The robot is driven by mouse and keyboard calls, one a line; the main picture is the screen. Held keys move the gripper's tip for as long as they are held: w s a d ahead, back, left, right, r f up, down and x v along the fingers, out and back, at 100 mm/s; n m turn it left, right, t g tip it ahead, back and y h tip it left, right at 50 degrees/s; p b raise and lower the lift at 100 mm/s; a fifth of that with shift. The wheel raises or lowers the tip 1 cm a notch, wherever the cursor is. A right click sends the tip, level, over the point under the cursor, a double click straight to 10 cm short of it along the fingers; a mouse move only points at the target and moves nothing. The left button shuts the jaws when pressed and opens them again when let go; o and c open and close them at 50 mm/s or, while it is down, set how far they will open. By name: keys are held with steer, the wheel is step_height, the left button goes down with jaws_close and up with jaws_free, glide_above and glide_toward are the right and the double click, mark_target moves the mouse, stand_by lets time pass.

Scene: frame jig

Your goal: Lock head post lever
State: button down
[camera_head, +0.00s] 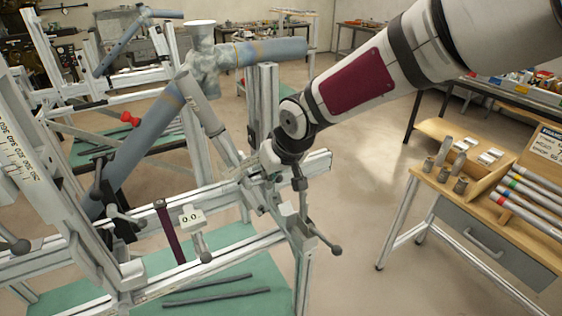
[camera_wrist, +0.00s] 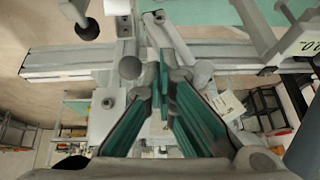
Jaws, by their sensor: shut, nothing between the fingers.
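The frame jig (camera_head: 262,105) is made of pale aluminium rails and holds a grey-blue bike frame (camera_head: 145,135). Several dark levers with ball ends sit on it. One lever (camera_head: 330,247) points down and right at the jig's near right end; another lever (camera_head: 97,185) stands at the left. I cannot tell which is the head post lever. My gripper (camera_head: 281,160) is by the rail's right end, small and partly hidden. In the wrist view my gripper (camera_wrist: 163,85) shows green finger pads drawn together and empty, close to a grey ball knob (camera_wrist: 130,68).
A digital readout (camera_head: 191,219) showing 0.0 hangs on the near rail. A wooden-topped bench (camera_head: 440,130) with metal cylinders and coloured tubes stands to the right. Open floor (camera_head: 355,190) lies between jig and bench. A second frame stand is behind at left.

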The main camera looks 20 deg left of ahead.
steer(key=shift+w+d+f+m+g+y, duration=0.1)
steer(key=shift+f+m+g+y, duration=0.1)
steer(key=shift+f+g+y, duration=0.3)
steer(key=shift+w+d+f+m+g+y, duration=0.1)
steer(key=shift+f+m+g+y, duration=0.1)
steer(key=shift+f+g+y, duration=0.35)
